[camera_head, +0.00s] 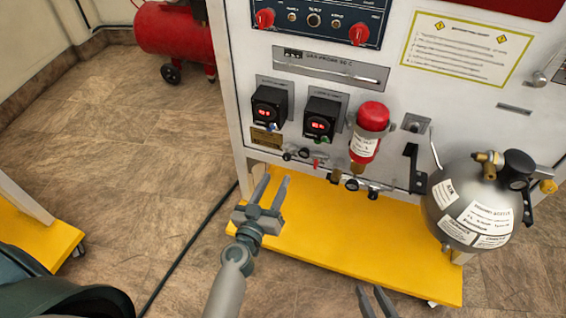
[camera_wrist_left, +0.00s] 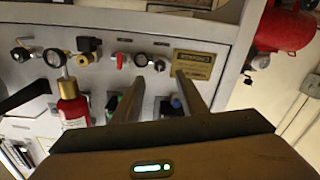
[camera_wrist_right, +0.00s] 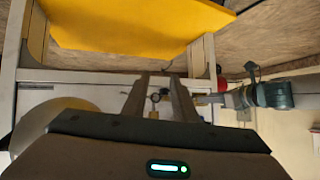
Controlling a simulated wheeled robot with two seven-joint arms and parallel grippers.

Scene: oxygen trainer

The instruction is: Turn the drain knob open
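The white trainer panel (camera_head: 395,110) carries a row of small black knobs and fittings (camera_head: 352,184) under a red-capped cylinder (camera_head: 365,140). I cannot tell which one is the drain knob. A red lever (camera_wrist_left: 121,61) and round black fittings (camera_wrist_left: 141,61) show in the left wrist view. My left gripper (camera_head: 275,179) is open and empty, in front of the panel's lower left edge, apart from the knobs. My right gripper (camera_head: 371,289) is open and empty, low at the front of the yellow base; it also shows in the right wrist view (camera_wrist_right: 159,88).
A grey metal tank (camera_head: 470,205) with a brass valve stands at the right. The yellow base shelf (camera_head: 400,265) juts out below the panel. A red compressor (camera_head: 172,32) stands at the back left. Open floor lies left of the trainer, with a black cable (camera_head: 190,245) across it.

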